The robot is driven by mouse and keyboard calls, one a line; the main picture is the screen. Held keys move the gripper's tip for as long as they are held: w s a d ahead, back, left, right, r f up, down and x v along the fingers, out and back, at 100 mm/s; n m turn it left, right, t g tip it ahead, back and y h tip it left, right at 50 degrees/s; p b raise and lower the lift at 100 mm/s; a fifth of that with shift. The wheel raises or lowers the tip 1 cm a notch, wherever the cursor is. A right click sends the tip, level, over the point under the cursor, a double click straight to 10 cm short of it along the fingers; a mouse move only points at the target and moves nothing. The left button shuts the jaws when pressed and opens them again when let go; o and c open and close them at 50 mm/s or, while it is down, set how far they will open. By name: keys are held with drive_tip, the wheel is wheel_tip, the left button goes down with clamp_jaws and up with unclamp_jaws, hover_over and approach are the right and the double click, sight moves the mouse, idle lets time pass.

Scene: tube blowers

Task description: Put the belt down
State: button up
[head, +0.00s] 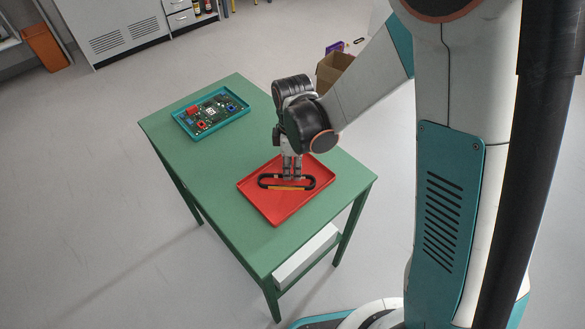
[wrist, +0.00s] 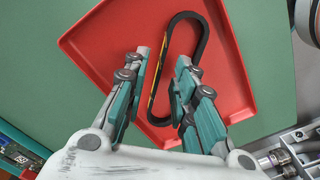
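The belt (head: 264,182) is a black loop with a yellow stripe. It lies in the red tray (head: 253,184) on the green table. My gripper (head: 292,178) points down over the tray, at the belt's middle. In the wrist view my gripper (wrist: 162,62) has its two fingers spread apart, with part of the belt (wrist: 204,36) in the gap between them. The belt's near end is partly hidden behind the right finger. The fingers do not appear closed on it.
A teal tray (head: 246,107) holding a circuit board (head: 210,112) sits at the table's far end. The green table (head: 178,142) has free room between the trays. A cardboard box (head: 333,68) stands on the floor behind the table.

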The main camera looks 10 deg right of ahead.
wheel_tip(320, 180, up, 10)
drive_tip(key=p, duration=0.3)
drive_tip(key=shift+r, duration=0.15)
